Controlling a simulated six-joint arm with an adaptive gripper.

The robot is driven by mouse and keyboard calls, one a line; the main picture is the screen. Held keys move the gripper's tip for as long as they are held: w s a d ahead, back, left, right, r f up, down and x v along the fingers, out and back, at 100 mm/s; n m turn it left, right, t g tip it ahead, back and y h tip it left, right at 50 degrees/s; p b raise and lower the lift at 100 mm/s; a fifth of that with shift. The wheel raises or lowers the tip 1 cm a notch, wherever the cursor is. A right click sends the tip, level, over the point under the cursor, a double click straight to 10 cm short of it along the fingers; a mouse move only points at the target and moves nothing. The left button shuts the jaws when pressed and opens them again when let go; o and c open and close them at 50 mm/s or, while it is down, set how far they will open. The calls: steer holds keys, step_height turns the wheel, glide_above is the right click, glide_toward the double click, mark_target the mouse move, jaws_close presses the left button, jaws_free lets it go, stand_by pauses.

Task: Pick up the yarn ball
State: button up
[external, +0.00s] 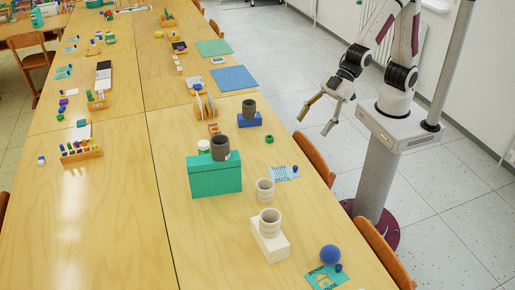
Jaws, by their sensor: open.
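A round blue ball (330,254), which looks like the yarn ball, rests on the wooden table near its front right edge. It sits just beyond a teal printed card (327,277) and beside a small dark blue piece (338,268). My gripper (317,117) is open and empty. It hangs beyond the table's right edge, over the floor and well behind the ball. Nothing hides the ball's upper part.
A white block (270,242) bears a ringed cup (270,222), left of the ball. Another ringed cup (265,190) stands behind it. Chairs (383,253) line the right edge.

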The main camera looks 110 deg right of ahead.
steer(key=w+a+f+n+y, duration=0.1)
steer(key=w+a+f, duration=0.2)
steer(key=a+f, duration=0.3)
steer(key=n+t+y, duration=0.1)
steer(key=n+y, duration=0.2)
steer(key=y, duration=0.2)
glide_toward(332, 249)
steer(key=f, duration=0.2)
steer(key=shift+w+f, duration=0.35)
steer(key=shift+w+a, duration=0.1)
steer(key=shift+a, duration=0.05)
steer(key=shift+x, duration=1.15)
steer(key=shift+f, duration=0.15)
steer(key=shift+h, duration=0.3)
steer(key=shift+a+x, duration=0.2)
steer(key=shift+x, duration=2.35)
